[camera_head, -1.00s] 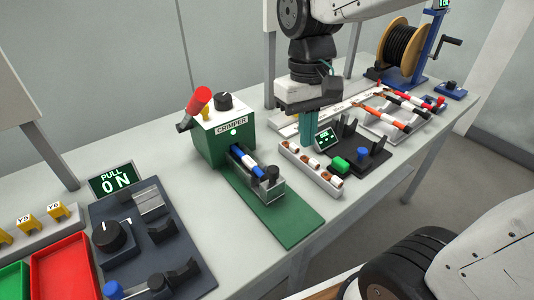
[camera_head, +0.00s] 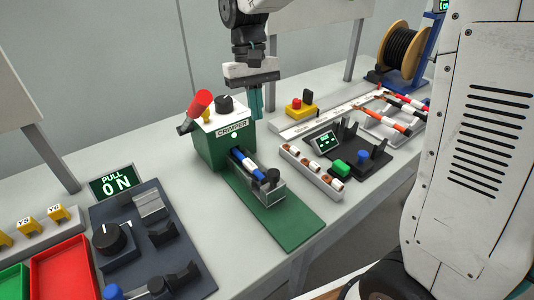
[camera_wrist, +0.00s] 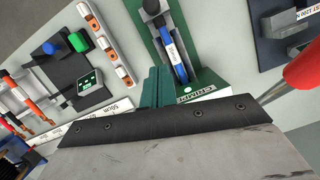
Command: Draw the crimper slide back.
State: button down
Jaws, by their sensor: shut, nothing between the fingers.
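The crimper (camera_head: 224,142) is a green box with a white top, a black knob and a red lever, on a long green base. Its slide (camera_head: 262,185), a grey carriage with a black knob (camera_head: 272,176), sits on the base in front of the box. A blue and white piece (camera_head: 243,161) lies between slide and box. In the wrist view the slide's knob (camera_wrist: 151,7) and the blue piece (camera_wrist: 173,55) show at the top. My gripper (camera_head: 256,103) is shut and empty, pointing down just behind and right of the crimper box, apart from the slide.
A white rack of brown-and-white pieces (camera_head: 312,172) and a dark fixture with green and blue buttons (camera_head: 350,160) stand right. A pull tester (camera_head: 145,235) and a red tray (camera_head: 65,270) stand left. A cable spool (camera_head: 402,50) is at the back right.

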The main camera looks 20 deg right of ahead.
jog(key=x, duration=0.9)
jog(key=shift+s+f, duration=0.1)
jog(key=shift+f, duration=0.2)
jog(key=shift+s+f, duration=0.15)
jog(key=shift+s, duration=1.05)
jog(key=shift+s+d, duration=0.1)
jog(key=shift+s, duration=0.7)
jog(key=shift+s, duration=0.1)
